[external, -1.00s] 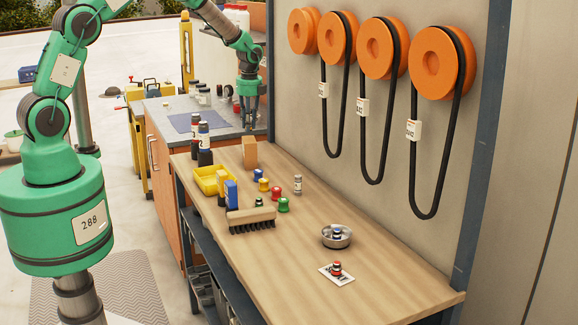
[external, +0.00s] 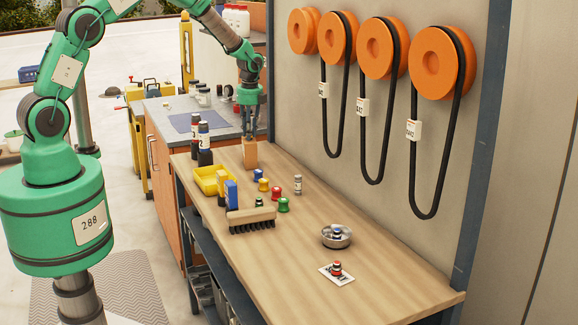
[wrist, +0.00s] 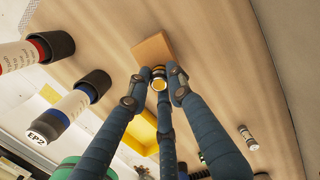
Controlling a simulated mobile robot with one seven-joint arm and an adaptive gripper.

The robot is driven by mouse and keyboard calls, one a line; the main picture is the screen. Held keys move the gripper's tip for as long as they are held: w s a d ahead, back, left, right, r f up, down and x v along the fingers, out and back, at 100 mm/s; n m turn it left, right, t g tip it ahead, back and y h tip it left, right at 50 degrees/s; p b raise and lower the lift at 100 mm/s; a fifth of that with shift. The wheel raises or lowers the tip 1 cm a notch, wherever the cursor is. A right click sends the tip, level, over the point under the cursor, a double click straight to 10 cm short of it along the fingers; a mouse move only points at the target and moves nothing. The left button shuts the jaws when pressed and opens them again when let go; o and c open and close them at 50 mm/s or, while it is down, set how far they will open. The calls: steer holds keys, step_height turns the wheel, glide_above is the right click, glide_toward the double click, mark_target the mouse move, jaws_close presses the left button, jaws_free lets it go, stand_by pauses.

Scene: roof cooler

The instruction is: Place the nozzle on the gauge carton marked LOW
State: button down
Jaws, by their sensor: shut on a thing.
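My gripper (external: 249,138) is over the far end of the wooden bench, right above a tan carton (external: 249,156). In the wrist view my gripper (wrist: 158,84) has its fingers closed around a small black and yellow nozzle (wrist: 159,80). The tan carton (wrist: 152,52) shows just beyond the nozzle there. I cannot tell whether the nozzle touches the carton's top or hangs above it. No LOW mark is readable on the carton.
A yellow tray (external: 209,180), dark bottles (external: 204,145), a brush (external: 251,217) and several coloured spools (external: 276,192) stand nearby. A metal bowl (external: 337,238) and a white card (external: 333,277) lie nearer. Black hoses (external: 368,140) hang along the wall. The bench's middle right is clear.

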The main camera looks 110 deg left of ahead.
steer(key=shift+f, duration=0.1)
steer(key=c, duration=1.6)
jaws_free()
steer(key=shift+o, duration=0.2)
step_height(320, 180, up, 12)
steer(key=shift+w+d, duration=0.45)
